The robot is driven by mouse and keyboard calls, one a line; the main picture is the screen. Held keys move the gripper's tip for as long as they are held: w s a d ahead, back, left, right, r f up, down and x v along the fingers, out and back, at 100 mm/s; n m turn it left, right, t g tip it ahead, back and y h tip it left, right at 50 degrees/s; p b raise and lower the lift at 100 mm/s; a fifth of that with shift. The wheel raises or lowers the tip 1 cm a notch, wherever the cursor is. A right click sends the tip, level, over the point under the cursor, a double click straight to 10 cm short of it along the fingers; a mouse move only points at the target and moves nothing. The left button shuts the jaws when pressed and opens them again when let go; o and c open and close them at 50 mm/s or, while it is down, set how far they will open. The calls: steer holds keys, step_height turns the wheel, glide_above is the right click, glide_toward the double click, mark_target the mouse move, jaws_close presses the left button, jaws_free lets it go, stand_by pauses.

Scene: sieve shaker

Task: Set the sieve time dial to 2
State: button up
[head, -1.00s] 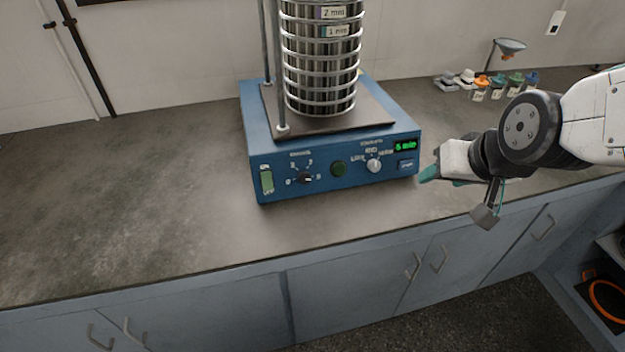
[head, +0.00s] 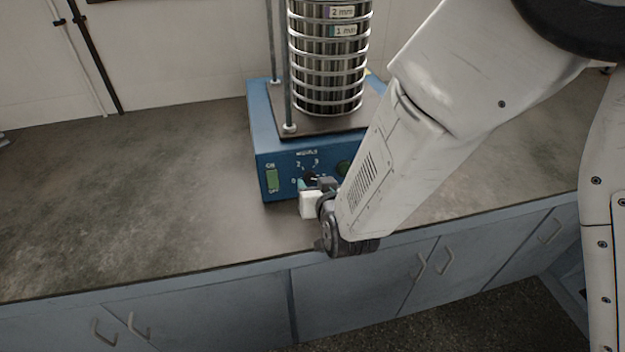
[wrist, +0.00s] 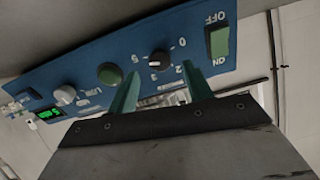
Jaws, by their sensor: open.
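The sieve time dial is a small black knob with a white mark, on the blue front panel of the shaker. In the head view the dial (head: 309,175) is mostly hidden behind my gripper (head: 313,186). In the wrist view the dial (wrist: 159,58) shows upside down, with numbers around it. Its white mark appears to point toward the 5 side. My gripper (wrist: 161,70) is open, its two green fingers on either side of the dial in that view. I cannot tell whether they touch it. The green display (wrist: 49,113) is too small to read surely.
A green on/off switch (wrist: 219,45) lies beside the dial. The sieve stack (head: 328,70) stands on top between rods. The counter (head: 130,200) at left is clear.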

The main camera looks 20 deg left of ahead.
mark_target(311, 178)
steer(key=shift+x, duration=2)
steer(key=c, duration=1)
